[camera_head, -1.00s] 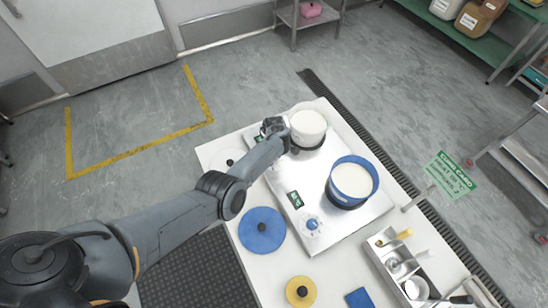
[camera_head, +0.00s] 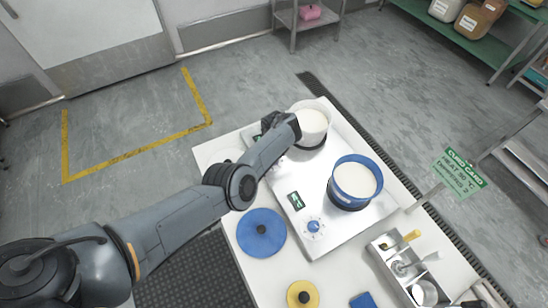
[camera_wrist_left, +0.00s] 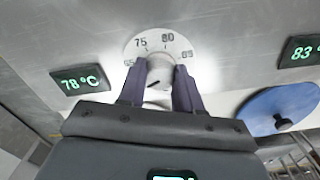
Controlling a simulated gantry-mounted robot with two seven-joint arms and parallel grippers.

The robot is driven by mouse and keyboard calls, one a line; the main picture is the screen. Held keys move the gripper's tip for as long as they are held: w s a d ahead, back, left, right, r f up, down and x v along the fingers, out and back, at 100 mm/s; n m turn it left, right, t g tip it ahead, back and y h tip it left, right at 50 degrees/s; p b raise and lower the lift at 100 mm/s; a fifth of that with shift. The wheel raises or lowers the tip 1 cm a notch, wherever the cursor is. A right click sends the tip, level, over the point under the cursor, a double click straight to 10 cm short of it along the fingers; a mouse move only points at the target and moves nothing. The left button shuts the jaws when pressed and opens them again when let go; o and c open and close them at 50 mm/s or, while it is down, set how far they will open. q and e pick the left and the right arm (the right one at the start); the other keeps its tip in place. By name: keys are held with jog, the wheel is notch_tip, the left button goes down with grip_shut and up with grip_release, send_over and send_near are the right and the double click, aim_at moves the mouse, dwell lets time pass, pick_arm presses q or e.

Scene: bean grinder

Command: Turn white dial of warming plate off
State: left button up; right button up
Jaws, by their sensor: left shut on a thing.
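The white dial (camera_wrist_left: 158,70) of the warming plate (camera_head: 332,233) shows in the left wrist view. My left gripper (camera_wrist_left: 159,66) is shut on its knob, one finger on each side. A dark mark on the knob points down-left; the printed scale around it shows numbers including 75, 80 and 85. A green display (camera_wrist_left: 81,79) beside it reads 78 °C. In the head view my left gripper (camera_head: 276,128) is at the plate's far left edge, beside the white pot (camera_head: 311,125), and the white dial is hidden there. The right gripper is not in view.
A blue pot (camera_head: 353,180) stands on the plate, near a blue dial (camera_head: 313,226). A blue lid (camera_head: 261,233) and a yellow lid (camera_head: 302,294) lie on the table. A utensil tray (camera_head: 392,270) and green card (camera_head: 459,173) are at the right.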

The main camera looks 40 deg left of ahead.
pick_arm(q)
jog(key=shift+n, duration=0.6)
jog(key=o, duration=1)
jog(key=shift+o, duration=0.2)
jog(key=shift+r, duration=0.1)
notch_tip(320, 180, up, 11)
jog(key=p, duration=0.3)
jog(key=shift+f, duration=0.2)
